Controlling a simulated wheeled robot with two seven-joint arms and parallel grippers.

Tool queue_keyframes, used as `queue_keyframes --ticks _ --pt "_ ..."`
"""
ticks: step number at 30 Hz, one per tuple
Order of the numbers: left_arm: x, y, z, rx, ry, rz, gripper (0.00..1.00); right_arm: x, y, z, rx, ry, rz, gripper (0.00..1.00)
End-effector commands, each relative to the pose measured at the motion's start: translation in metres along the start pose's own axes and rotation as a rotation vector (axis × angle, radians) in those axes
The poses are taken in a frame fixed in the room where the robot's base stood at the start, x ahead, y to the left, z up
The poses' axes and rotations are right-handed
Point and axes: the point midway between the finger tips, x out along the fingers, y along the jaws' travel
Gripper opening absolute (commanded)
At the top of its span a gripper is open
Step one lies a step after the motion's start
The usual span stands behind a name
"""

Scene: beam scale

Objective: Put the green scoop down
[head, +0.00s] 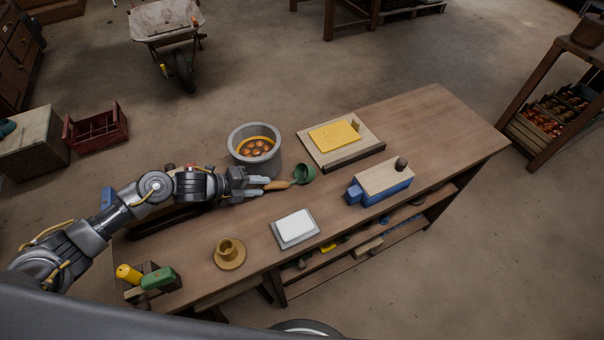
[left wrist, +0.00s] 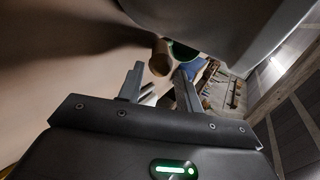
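The green scoop (head: 304,174) is beside the grey bucket, its tan handle (head: 278,185) pointing left toward my left gripper. It appears to rest on the bench, though contact is not clear. My left gripper (head: 262,185) is open, with its fingertips at the end of the handle. In the left wrist view the fingers (left wrist: 158,78) stand apart, with clear space on both sides of the handle end (left wrist: 160,55). The scoop's green cup (left wrist: 183,52) shows beyond it, partly hidden. My right gripper is not in view.
The grey bucket (head: 254,164) with orange contents stands close behind the scoop. A yellow sheet on a board (head: 372,147), a white-topped scale (head: 296,243), a blue-and-wood block (head: 383,197) and a brown cup on a saucer (head: 230,264) stand around. The bench's right end (head: 440,120) is clear.

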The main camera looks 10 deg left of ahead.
Motion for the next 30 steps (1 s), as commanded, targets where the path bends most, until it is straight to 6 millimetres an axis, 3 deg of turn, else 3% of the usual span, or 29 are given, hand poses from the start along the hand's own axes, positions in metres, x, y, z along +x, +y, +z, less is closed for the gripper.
queue_keyframes --ticks 9,19,27,30 --pt "0.041 -0.002 0.000 -0.003 0.002 -0.002 0.35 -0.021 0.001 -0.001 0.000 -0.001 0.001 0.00" --pt "0.049 0.000 0.000 0.000 0.001 -0.001 0.35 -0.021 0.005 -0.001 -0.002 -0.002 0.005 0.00" --pt "0.049 0.001 0.000 -0.001 0.001 0.000 0.01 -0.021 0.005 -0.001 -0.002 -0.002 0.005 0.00" --pt "0.049 0.000 0.000 -0.001 0.001 -0.001 0.00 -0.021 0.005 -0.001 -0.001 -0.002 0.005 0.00"
